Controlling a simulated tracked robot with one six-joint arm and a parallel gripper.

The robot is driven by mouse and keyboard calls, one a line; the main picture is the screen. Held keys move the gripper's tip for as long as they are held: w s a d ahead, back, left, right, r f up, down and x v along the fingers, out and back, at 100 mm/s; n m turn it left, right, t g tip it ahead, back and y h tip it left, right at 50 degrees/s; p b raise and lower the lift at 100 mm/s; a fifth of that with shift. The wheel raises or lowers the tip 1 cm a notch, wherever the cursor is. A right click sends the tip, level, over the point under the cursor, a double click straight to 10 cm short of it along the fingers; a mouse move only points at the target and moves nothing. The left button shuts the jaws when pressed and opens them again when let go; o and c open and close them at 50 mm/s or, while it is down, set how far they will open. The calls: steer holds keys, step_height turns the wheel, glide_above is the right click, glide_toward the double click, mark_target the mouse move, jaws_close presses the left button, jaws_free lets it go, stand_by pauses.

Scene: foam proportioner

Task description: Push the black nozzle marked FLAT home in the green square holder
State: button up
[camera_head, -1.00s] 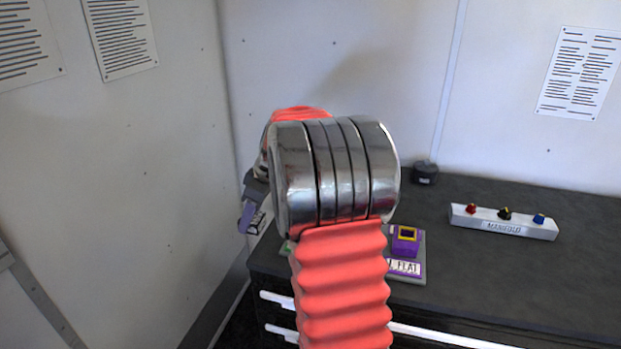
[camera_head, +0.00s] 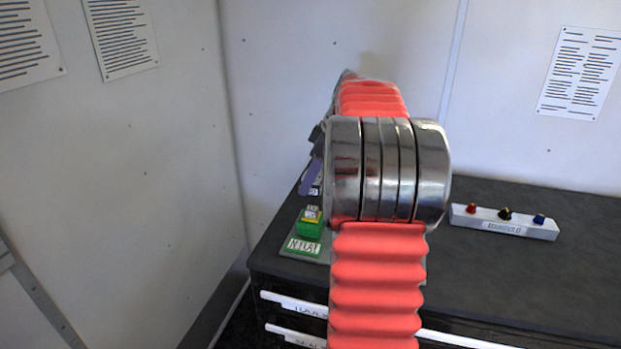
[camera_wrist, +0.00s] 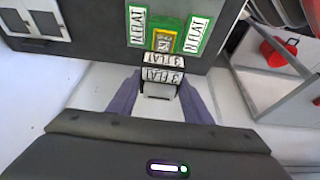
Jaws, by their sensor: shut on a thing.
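The green square holder (camera_head: 309,226) with a yellow rim stands near the bench's left edge, behind a FLAT label. It also shows at the top of the wrist view (camera_wrist: 194,32). My gripper (camera_wrist: 162,80) has its purple fingers shut on a dark block with white FLAT labels, the nozzle (camera_wrist: 163,68). In the head view my gripper (camera_head: 314,182) is above and behind the holder. A small white label shows within the yellow rim; I cannot tell whether it belongs to the held nozzle. Contact between nozzle and holder is unclear.
A white manifold bar (camera_head: 503,221) with red, black and blue knobs lies on the dark bench (camera_head: 470,270) at right. Walls close in behind and at left. My arm hides the middle of the bench.

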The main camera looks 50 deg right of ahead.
mark_target(309, 208)
steer(key=shift+f, duration=0.1)
steer(key=shift+f, duration=3.75)
steer(key=shift+f, duration=0.45)
steer(key=o, duration=1.2)
steer(key=shift+o, duration=1.4)
